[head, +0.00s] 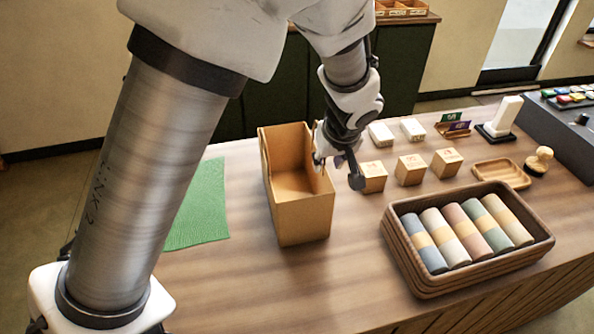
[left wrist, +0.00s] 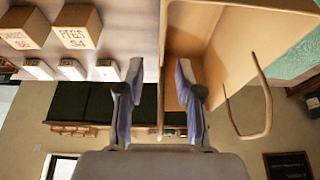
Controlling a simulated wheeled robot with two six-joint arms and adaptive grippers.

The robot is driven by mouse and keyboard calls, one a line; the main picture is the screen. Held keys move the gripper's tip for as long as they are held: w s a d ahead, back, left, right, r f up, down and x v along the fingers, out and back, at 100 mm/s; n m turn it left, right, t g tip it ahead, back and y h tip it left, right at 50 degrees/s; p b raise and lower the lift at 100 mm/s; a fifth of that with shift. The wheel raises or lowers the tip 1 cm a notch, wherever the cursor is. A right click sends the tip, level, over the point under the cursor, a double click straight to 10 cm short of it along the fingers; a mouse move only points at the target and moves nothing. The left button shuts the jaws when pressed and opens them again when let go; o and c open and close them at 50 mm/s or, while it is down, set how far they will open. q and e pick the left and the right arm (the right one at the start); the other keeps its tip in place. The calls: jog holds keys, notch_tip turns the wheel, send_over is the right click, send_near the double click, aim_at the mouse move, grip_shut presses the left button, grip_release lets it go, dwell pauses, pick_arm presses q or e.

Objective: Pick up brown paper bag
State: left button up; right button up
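The brown paper bag (head: 303,218) stands upright and open-topped near the middle of the table. It also shows in the left wrist view (left wrist: 235,40), upper right, with a loop handle (left wrist: 266,95). My left gripper (head: 338,170) is at the bag's right side, level with its upper rim. In the left wrist view the two fingers (left wrist: 155,82) are spread apart. I cannot tell whether a finger touches the bag. My right gripper is not in view.
Wooden cubes (head: 410,170) and small white boxes (head: 381,134) stand close right of the gripper. A tray (head: 400,262) of rolled cloths is at front right. A green cloth (head: 203,205) lies left of the bag. The table in front of the bag is clear.

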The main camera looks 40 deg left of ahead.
aim_at(324, 176)
pick_arm(q)
jog(key=x, duration=0.5)
jog(key=shift+s+d+f, duration=0.25)
jog(key=shift+s+f, duration=0.05)
jog(key=shift+f, duration=0.1)
jog(key=shift+w+a+f, duration=0.15)
jog(key=shift+w, duration=0.05)
jog(key=shift+s+r, duration=0.2)
jog(key=shift+s, duration=0.05)
jog(key=shift+c, duration=1.4)
jog(key=shift+s+d, duration=0.15)
jog(key=shift+d, duration=0.05)
grip_shut()
